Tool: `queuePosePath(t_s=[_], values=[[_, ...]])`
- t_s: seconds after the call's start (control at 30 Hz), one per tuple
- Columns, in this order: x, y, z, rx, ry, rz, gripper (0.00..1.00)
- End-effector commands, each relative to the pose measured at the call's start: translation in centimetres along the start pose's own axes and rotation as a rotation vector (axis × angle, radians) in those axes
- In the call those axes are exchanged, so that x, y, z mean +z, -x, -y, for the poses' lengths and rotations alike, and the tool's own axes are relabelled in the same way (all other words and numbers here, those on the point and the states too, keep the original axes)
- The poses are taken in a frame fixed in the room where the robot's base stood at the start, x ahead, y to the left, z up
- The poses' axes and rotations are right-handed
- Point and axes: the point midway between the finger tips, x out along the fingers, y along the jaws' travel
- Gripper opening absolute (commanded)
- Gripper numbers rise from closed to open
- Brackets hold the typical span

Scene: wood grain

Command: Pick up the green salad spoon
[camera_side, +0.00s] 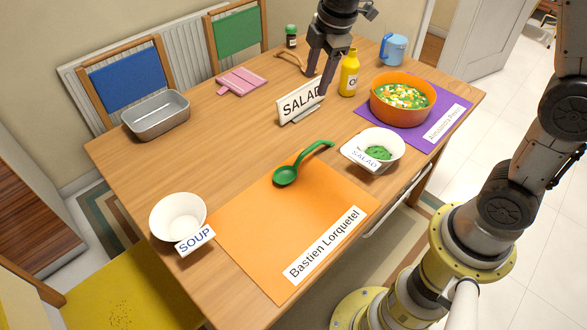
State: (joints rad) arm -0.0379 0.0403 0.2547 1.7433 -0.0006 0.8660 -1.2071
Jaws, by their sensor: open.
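A green spoon (287,175) lies on the far edge of the orange placemat (300,225), its bowl on the mat and its curved handle pointing up and right. I take it to be the salad spoon. My gripper (318,82) is open and empty, above the back half of the table.
A white SALAD bowl (393,139) with greens stands right of the spoon. An orange pot (376,110) stands on a purple mat (455,104). A yellow bottle (348,78) is close to my gripper. A white SOUP bowl (165,209) stands front left; a metal tin (150,128) stands behind it.

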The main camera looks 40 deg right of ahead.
Motion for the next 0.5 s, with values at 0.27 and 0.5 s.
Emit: queuePosePath(t_s=[0.27,0.5], values=[[-0.9,-10.4,-0.4,-0.178,0.049,0.062,0.56],[-0.6,-13.5,0.8,-0.227,0.052,0.08,0.56]])
